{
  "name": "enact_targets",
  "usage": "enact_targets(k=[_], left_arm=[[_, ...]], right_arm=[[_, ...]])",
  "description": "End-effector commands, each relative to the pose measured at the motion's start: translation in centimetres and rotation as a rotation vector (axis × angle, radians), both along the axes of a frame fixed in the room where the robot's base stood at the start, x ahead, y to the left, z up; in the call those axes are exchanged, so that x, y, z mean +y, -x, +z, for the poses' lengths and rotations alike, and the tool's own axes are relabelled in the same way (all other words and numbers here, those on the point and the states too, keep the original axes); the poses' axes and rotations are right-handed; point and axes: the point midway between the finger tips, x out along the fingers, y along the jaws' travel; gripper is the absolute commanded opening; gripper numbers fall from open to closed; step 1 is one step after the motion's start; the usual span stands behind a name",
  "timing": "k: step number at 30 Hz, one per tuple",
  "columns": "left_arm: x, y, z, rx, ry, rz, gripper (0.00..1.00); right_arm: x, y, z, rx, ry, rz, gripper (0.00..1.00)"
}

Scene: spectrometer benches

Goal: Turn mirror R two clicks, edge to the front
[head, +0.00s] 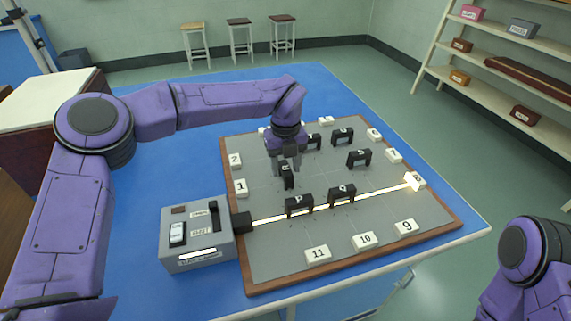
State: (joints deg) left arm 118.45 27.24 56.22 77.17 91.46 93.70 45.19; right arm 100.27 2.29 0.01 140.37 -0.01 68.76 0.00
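Mirror R (287,180) is a small black block on the grey board (262,210), left of the board's middle. It looks turned nearly edge-on to me, and my gripper partly hides it. My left gripper (287,167) points down right over mirror R, its fingers at the mirror's top, one on either side. I cannot tell whether they touch it. My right arm shows at the lower right, but its gripper is out of view.
Black mirrors P (299,204) and Q (342,194) stand along a bright beam. The beam runs from the grey source box (197,240) to a lit block (415,181). Mirror S (360,157) and others stand behind. Numbered white blocks line the edges.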

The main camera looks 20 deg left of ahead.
Motion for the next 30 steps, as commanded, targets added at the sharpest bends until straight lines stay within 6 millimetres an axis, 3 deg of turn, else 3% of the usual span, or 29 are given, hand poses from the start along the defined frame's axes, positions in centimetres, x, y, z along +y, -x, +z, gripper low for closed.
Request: enact_targets(k=[5, 13, 18, 30], left_arm=[[0.0, -0.1, 1.1, -0.005, 0.0, 0.0, 0.51], [0.0, -0.2, 7.3, -0.005, 0.0, 0.003, 0.51], [0.0, -0.2, 9.9, -0.001, 0.0, 0.001, 0.51], [0.1, -0.1, 10.5, 0.001, 0.001, 0.0, 0.51]], right_arm=[[0.0, 0.0, -0.1, 0.0, 0.0, 0.0, 0.47], [0.0, 0.0, -0.4, 0.0, 0.0, 0.0, 0.47], [0.0, 0.0, -0.3, 0.0, 0.0, 0.0, 0.47], [0.0, 0.0, -0.3, 0.0, 0.0, 0.0, 0.47]])
